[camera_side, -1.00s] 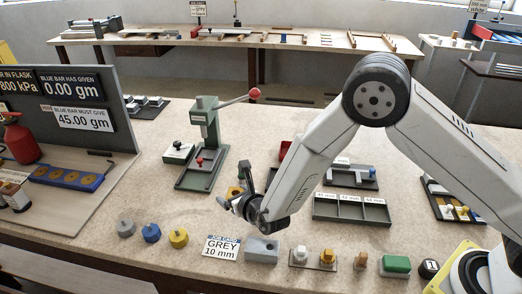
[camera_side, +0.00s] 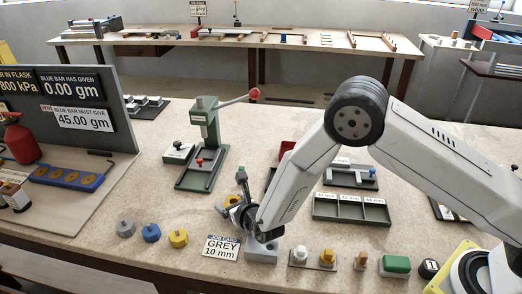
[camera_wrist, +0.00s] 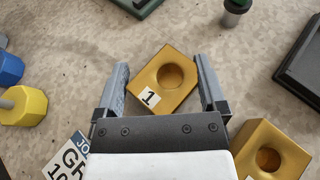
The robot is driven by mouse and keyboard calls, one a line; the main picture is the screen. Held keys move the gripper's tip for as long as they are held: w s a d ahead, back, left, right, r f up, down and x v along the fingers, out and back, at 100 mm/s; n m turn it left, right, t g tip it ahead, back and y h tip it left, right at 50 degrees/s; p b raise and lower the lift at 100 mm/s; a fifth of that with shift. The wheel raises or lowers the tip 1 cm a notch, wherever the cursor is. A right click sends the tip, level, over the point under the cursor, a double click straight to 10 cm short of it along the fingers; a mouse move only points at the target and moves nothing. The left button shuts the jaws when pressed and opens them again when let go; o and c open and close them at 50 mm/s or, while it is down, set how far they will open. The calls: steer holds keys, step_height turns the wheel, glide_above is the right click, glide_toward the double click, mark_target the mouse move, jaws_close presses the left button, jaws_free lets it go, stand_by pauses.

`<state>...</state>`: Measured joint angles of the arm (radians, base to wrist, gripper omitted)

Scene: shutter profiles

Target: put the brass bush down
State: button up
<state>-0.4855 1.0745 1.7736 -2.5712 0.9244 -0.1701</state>
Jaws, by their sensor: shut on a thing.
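A brass block (camera_wrist: 163,78) with a round hole and a white "1" label sits between the fingers of my gripper (camera_wrist: 163,82) in the wrist view, turned at an angle to them. I take it to be the brass bush, held in the shut jaws. The bush is small and partly hidden there. I cannot tell its height above the bench.
Another holed brass block (camera_wrist: 270,155) is at the lower right of the wrist view. Grey (camera_side: 125,229), blue (camera_side: 151,233) and yellow (camera_side: 178,237) pieces stand left of the card. A green lever press (camera_side: 203,145) stands behind; a compartment tray (camera_side: 352,209) lies right.

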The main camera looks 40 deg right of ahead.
steer(key=shift+f, duration=0.2)
steer(key=o, duration=1.1)
steer(key=shift+c, duration=0.2)
steer(key=shift+s, duration=0.1)
steer(key=shift+s+r, duration=0.3)
steer(key=shift+s, duration=0.35)
steer(key=shift+v, duration=0.8)
step_height(320, 180, up, 5)
steer(key=shift+w+r, duration=0.1)
steer(key=shift+w, duration=0.05)
steer(key=shift+r, duration=0.85)
